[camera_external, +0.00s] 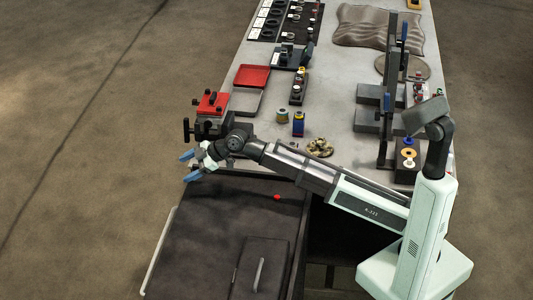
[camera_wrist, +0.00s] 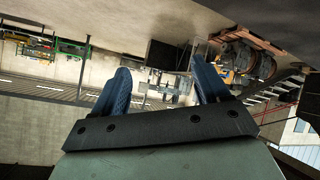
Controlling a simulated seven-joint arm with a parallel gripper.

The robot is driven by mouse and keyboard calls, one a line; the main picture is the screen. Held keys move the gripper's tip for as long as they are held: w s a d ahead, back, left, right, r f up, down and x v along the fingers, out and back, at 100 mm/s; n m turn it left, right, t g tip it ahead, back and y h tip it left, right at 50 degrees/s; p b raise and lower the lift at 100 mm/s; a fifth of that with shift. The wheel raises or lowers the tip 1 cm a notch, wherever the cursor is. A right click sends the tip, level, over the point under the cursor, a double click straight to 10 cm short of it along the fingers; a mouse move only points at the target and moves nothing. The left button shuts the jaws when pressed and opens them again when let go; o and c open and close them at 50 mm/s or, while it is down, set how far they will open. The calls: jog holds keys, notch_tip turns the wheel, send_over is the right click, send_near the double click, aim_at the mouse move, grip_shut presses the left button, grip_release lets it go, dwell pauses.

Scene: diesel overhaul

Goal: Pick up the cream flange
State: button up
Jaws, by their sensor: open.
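A small cream and orange ring-shaped part (camera_external: 408,154), possibly the cream flange, sits on a dark block at the right side of the bench. It is too small to be sure. My gripper (camera_external: 188,165) is far to its left, past the bench's left edge near the vise. Its blue fingers are apart with nothing between them. In the wrist view, my gripper (camera_wrist: 161,82) is open and points away from the bench, toward the far hall. No flange can be made out there.
A red-topped vise (camera_external: 212,102) stands close to my gripper. A dark cabinet (camera_external: 215,215) is below my gripper. Tall dark uprights stand at the bench's right.

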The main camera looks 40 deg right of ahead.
jog(key=w+d+f+h, duration=0.1)
jog(key=w+d, duration=0.2)
jog(key=d, duration=0.3)
jog(key=w+d+f+h, duration=0.1)
jog(key=w+d+h, duration=0.1)
jog(key=d, duration=0.5)
jog(key=n+g+h, duration=0.1)
jog(key=g+h, duration=0.5)
jog(key=g, duration=0.1)
send_over(321, 140)
jog(key=f, duration=0.8)
jog(key=shift+a+f, duration=0.2)
jog(key=shift+w+d+f, duration=0.1)
jog(key=shift+f, duration=1.25)
jog(key=shift+d+f, duration=0.1)
jog(key=shift+f, duration=1.25)
grip_shut()
